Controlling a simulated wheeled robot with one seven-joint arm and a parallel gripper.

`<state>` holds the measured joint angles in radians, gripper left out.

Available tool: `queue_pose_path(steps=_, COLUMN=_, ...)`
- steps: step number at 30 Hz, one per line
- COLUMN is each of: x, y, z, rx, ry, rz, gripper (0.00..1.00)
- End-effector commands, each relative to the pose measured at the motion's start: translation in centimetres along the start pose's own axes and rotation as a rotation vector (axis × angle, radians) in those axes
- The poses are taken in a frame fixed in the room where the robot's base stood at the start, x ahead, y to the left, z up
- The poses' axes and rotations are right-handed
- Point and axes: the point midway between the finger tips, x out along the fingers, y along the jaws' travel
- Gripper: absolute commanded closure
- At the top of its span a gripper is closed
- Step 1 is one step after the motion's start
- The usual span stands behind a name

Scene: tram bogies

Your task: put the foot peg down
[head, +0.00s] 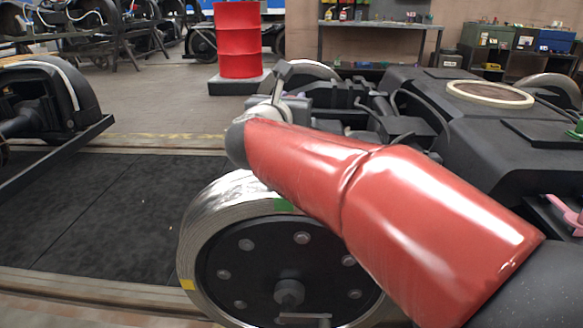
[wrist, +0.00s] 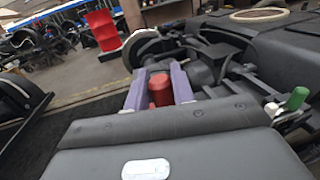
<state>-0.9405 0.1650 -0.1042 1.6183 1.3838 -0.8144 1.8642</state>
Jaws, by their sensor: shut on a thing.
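My gripper (wrist: 159,82) shows in the wrist view as two purple fingers, shut on a short red cylindrical piece, the foot peg (wrist: 160,92). The peg sits between the fingers, and its lower part is hidden by the grey wrist housing. The fingers are in front of the dark bogie parts; I cannot tell whether the peg touches anything. In the head view my red arm reaches across the middle, and neither the fingers nor the peg can be made out there.
A bogie with a steel wheel (head: 220,235) and black frame (head: 490,135) fills the right. A red drum (head: 238,40) stands behind on a dark base. Another bogie wheel (head: 45,95) is at left. A workbench (head: 380,26) stands at the back. Dark floor (head: 100,215) at left is clear.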

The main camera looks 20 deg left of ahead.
Motion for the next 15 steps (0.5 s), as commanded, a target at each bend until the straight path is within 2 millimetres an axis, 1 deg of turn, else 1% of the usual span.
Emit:
queue_pose_path(steps=1, x=0.0, y=0.0, z=-1.9, rx=-0.004, ry=0.002, rz=0.0, gripper=0.98)
queue_pose_path(steps=6, x=0.0, y=0.0, z=-6.3, rx=-0.005, ry=0.002, rz=0.001, gripper=0.98)
queue_pose_path(steps=9, x=0.0, y=0.0, z=-8.1, rx=-0.003, ry=0.001, rz=0.0, gripper=0.98)
queue_pose_path(steps=15, x=0.0, y=0.0, z=-9.8, rx=0.0, ry=0.0, rz=-0.001, gripper=0.98)
